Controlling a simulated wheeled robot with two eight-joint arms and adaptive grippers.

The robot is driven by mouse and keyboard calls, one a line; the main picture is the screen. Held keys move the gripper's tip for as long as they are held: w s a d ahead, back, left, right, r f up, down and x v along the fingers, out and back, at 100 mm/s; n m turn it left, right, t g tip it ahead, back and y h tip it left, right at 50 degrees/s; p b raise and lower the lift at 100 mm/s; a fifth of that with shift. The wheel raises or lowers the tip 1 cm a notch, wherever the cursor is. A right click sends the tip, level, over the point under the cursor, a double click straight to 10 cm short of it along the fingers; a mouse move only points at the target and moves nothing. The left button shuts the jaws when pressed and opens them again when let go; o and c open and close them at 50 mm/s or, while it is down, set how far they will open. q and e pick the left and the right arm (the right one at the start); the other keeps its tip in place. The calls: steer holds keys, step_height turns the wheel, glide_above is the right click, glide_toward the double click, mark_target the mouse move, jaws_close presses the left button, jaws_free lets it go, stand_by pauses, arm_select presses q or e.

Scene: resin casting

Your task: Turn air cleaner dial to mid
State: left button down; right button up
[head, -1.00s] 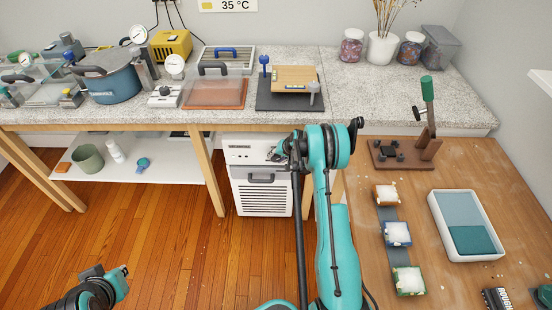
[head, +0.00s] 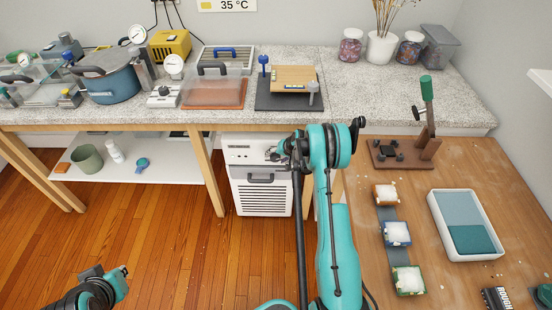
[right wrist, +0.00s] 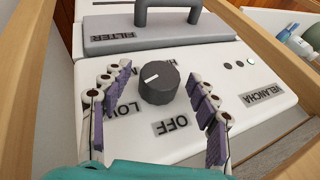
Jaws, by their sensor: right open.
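The white air cleaner (head: 232,172) stands on the floor under the counter in the head view. In the right wrist view its panel (right wrist: 262,85) carries a dark round dial (right wrist: 160,88) with a white pointer mark toward the left. An OFF label (right wrist: 171,124) and a LOW label (right wrist: 126,107) show beside it; labels farther round are partly hidden. My right gripper (right wrist: 157,112) is open, its purple-padded fingers on either side of the dial with visible gaps. In the head view it (head: 279,151) is at the cleaner's top. My left gripper (head: 121,277) is at lower left, away from the cleaner.
A grey filter cover with a handle (right wrist: 165,42) lies beyond the dial. Wooden table legs (head: 208,175) flank the cleaner closely. A white lower shelf (head: 180,170) holds a pot and bottle at left. A wooden table (head: 340,235) stands at right.

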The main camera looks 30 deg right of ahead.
steer(key=v, duration=1.1)
steer(key=shift+s+r, duration=0.25)
